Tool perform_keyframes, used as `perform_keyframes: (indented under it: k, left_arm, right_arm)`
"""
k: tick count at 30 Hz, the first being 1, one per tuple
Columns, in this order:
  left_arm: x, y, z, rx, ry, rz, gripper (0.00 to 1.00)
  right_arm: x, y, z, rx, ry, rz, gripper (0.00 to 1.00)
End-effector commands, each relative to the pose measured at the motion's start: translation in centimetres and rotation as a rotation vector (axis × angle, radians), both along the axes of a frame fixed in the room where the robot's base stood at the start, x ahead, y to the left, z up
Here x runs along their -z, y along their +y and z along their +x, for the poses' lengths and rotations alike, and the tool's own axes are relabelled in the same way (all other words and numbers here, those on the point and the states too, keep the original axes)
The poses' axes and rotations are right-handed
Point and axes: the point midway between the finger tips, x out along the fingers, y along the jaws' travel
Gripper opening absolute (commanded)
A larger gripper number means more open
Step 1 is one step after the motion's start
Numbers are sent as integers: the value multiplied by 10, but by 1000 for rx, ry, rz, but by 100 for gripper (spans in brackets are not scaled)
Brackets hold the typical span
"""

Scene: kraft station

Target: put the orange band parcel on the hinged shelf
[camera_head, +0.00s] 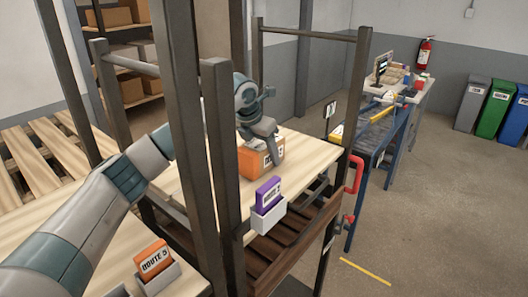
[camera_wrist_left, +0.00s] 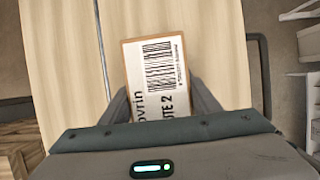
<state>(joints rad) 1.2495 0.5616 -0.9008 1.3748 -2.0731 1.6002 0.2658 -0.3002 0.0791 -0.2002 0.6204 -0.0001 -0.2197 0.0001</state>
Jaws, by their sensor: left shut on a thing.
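The orange band parcel (camera_head: 259,160) is a box with an orange band and a white label, at the pale wooden hinged shelf (camera_head: 310,150) between dark grey posts. My left gripper (camera_head: 264,133) comes down from above and is shut on the parcel. I cannot tell whether the parcel's underside touches the shelf. My right gripper is not in view.
A purple route card (camera_head: 268,192) sits in a holder at the shelf's front edge. An orange "ROUTE 5" card (camera_head: 152,258) stands on the nearer board. Grey posts (camera_head: 218,150) stand close to my left arm. A red handle (camera_head: 355,174) is at the right.

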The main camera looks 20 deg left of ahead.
Motion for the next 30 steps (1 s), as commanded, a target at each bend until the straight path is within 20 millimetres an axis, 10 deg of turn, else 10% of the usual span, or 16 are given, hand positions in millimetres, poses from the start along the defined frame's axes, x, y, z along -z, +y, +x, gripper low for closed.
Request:
perform_keyframes:
  k: [4, 5, 7, 30]
  left_arm:
    - [3, 0, 0, 0, -1, 0, 24]
    - [3, 0, 0, 0, 0, 0, 61]
    - [2, 0, 0, 0, 0, 0, 75]
    - [-36, 5, -14, 1, -4, 0, 75]
  right_arm:
    - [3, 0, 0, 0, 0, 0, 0]
    - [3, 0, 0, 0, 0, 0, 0]
    - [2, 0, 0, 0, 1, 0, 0]
    - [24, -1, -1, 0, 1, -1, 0]
